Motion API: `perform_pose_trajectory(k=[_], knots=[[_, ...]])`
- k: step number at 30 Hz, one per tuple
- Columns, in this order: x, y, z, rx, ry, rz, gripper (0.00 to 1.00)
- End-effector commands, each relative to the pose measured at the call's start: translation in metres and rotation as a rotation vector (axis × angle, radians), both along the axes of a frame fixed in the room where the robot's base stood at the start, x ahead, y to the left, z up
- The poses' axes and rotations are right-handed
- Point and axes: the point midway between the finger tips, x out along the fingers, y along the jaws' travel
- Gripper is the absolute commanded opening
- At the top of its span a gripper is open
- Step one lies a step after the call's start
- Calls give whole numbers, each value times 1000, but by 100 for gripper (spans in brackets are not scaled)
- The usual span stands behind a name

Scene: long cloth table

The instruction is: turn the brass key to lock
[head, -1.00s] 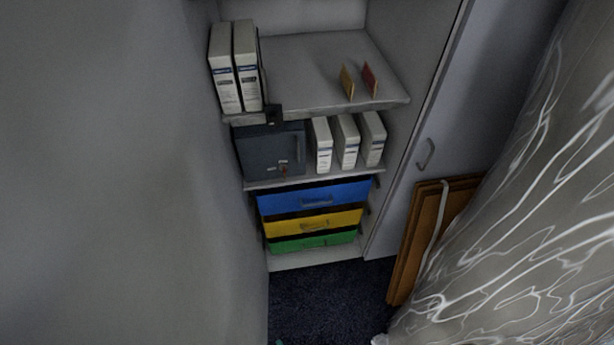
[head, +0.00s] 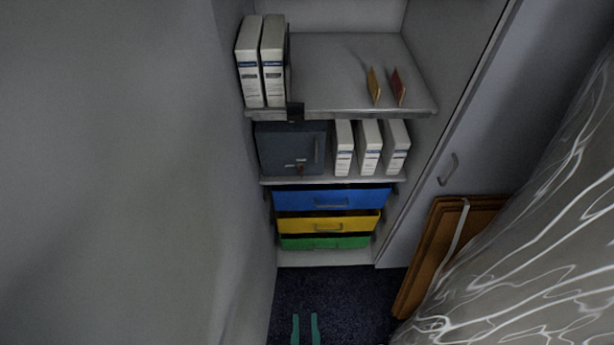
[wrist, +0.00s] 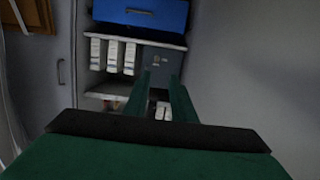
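A dark grey lockbox (head: 276,148) sits at the left of the middle shelf in the head view, its front facing me. A small reddish-brown key (head: 300,168) shows low on its front; its exact turn is too small to tell. The lockbox also shows in the wrist view (wrist: 158,57), which sees the cabinet upside down. My gripper (head: 305,317) shows as two teal fingers at the bottom of the head view, over the dark carpet. It is open and empty, well short of the lockbox. Its fingers (wrist: 160,76) also show in the wrist view, apart.
White binders (head: 370,148) stand beside the lockbox, with more binders (head: 261,62) on the shelf above. Blue (head: 350,199), yellow and green drawers are below. A grey wall is close on the left. Folded brown wood (head: 432,250) leans at right near a patterned cloth (head: 520,260).

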Motion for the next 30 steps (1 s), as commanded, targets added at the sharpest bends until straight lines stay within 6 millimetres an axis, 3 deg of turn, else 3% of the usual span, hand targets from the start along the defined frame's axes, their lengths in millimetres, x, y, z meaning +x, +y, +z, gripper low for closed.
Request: perform_pose_trajectory(k=[7, 16, 30], knots=[[66, -2, -28, -9, -49, 14, 23], [155, -3, -46, -9, -102, 13, 23], [302, -1, -31, 4, -182, -6, 23]])
